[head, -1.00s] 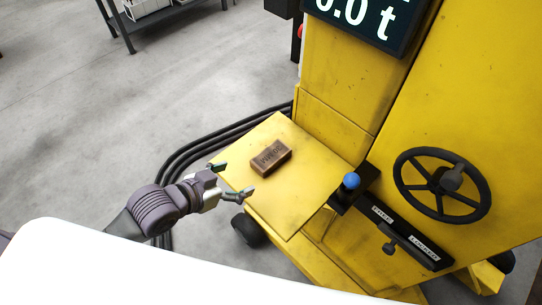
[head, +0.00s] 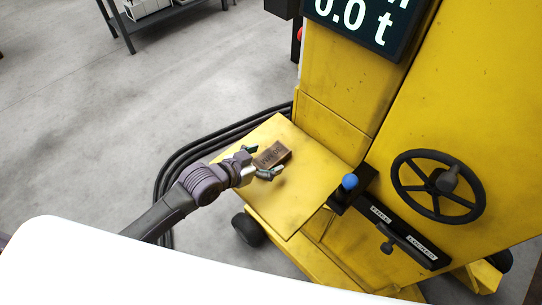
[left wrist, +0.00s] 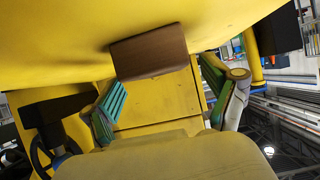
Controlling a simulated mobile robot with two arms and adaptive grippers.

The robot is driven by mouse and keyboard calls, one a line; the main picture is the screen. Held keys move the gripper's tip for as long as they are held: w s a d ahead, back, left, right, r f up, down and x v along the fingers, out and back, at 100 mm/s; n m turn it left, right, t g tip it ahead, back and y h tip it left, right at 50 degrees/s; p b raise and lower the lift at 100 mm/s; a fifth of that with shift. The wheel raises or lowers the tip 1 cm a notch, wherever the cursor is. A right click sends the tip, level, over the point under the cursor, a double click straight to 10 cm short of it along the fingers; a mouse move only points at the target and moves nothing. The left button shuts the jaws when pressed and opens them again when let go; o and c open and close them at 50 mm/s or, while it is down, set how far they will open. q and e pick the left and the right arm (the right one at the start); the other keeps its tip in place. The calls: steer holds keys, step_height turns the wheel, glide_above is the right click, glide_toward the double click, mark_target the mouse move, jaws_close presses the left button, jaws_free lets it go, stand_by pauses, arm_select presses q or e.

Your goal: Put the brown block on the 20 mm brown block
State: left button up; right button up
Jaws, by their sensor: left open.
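A brown block (head: 272,155) with dark markings on its upper face lies on the flat yellow platform (head: 290,205) of the yellow machine. My left gripper (head: 263,162) is open at the block's near left end, with one finger on each side. In the left wrist view the brown block (left wrist: 150,52) shows ahead, between the line of the two green-padded fingers (left wrist: 162,78). I cannot tell whether the fingers touch it. Only one brown block shows; I cannot make out a separate 20 mm brown block. My right gripper is not in view.
A lever with a blue knob (head: 349,182) and a black handwheel (head: 438,187) stand to the right of the platform. A display (head: 365,22) reading 0.0 t is above. Black cables (head: 190,150) run on the floor at left. The platform's front part is clear.

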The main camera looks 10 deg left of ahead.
mark_target(277, 154)
arm_select(q)
steer(key=shift+x, duration=1.45)
steer(key=shift+a+r, duration=0.1)
steer(key=c, duration=1.4)
